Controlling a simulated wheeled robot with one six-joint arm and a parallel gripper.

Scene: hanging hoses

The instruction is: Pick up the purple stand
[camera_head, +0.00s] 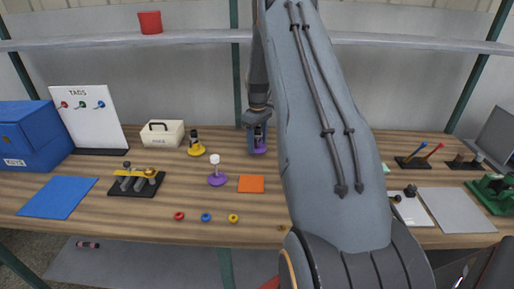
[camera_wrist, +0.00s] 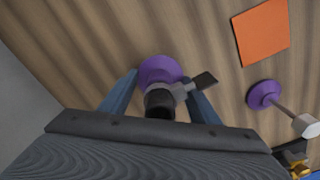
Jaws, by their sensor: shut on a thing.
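A purple round base (camera_head: 259,149) stands at the back of the bench, under my gripper (camera_head: 257,133). In the wrist view the purple base (camera_wrist: 160,69) carries a black cylinder (camera_wrist: 159,103) with a grey side piece and black tip. The two blue fingers of my gripper (camera_wrist: 161,97) are on either side of this upright part, shut on it. I cannot tell whether the base touches the bench. A second purple stand (camera_head: 216,180) with a white top stands free to the front left; it also shows in the wrist view (camera_wrist: 264,94).
An orange square (camera_head: 251,184) lies right of the free purple stand. A yellow stand (camera_head: 196,150) with a black top is to the left. Several coloured rings, including a blue one (camera_head: 206,217), lie near the front edge. A shelf (camera_head: 120,40) runs above the bench.

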